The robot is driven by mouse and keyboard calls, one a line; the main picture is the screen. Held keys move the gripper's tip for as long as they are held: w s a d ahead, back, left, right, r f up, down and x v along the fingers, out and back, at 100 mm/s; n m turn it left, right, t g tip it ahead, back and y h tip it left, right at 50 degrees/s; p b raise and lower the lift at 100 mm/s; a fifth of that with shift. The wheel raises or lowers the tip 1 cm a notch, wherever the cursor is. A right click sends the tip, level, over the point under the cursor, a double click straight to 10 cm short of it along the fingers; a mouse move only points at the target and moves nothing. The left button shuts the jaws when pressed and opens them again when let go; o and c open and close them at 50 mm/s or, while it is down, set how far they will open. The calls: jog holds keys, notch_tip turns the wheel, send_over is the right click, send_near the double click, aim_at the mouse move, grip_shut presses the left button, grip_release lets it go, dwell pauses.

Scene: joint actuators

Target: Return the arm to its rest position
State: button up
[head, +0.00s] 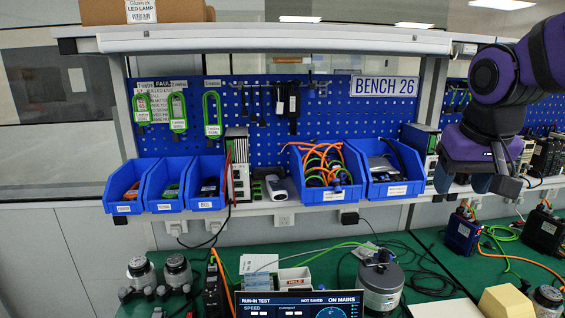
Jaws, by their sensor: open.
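My arm (497,90) is purple and black and comes in from the upper right of the head view. It bends downward at a round joint. My gripper (490,184) hangs at its end, on the right side, in front of the shelf's right end and above the green bench top. Its dark blue-grey fingers point down and stand apart, and I see nothing held between them.
A shelf holds blue bins, including one with orange and green cables (325,172) and one beside it (393,170), left of my gripper. The green bench top (440,262) carries a grey cylindrical actuator (381,288), a display (300,304), blue-black units (463,232) and loose cables.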

jog(key=s+d+n+t, duration=0.1)
jog(key=s, duration=1.1)
jog(key=shift+s+f+y, duration=0.35)
jog(key=shift+f+y, duration=0.05)
